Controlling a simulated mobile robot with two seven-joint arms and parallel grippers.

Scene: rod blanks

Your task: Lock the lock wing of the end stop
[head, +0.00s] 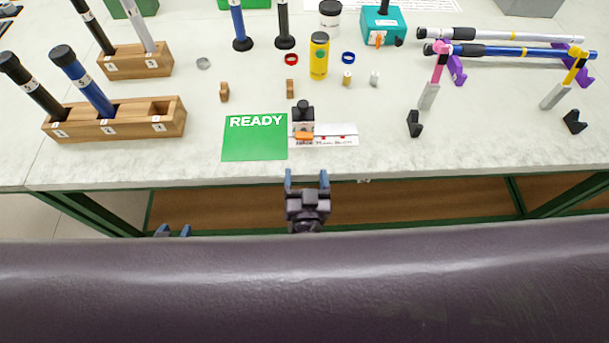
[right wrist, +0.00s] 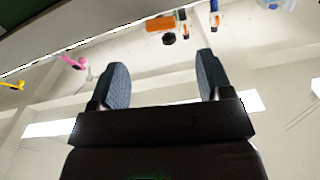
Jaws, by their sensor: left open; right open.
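The end stop (head: 303,114) is a small dark block with a black knob, at the table's front edge right of the green card. Its lock wing appears to be the orange piece (head: 304,136) at its front; whether it is locked cannot be told. An orange piece (right wrist: 160,24), probably the same wing, shows at the top of the right wrist view. My right gripper (head: 307,178) is open and empty, just in front of the table edge below the end stop; its fingers also show in the right wrist view (right wrist: 163,82). My left gripper (head: 172,231) is open, low at the left, mostly hidden.
A green READY card (head: 255,145) lies left of the end stop, and a white labelled strip (head: 338,141) to its right. Wooden rod racks (head: 125,127) stand at the left. Rods on purple supports (head: 456,70) lie at the right. The front table strip is largely clear.

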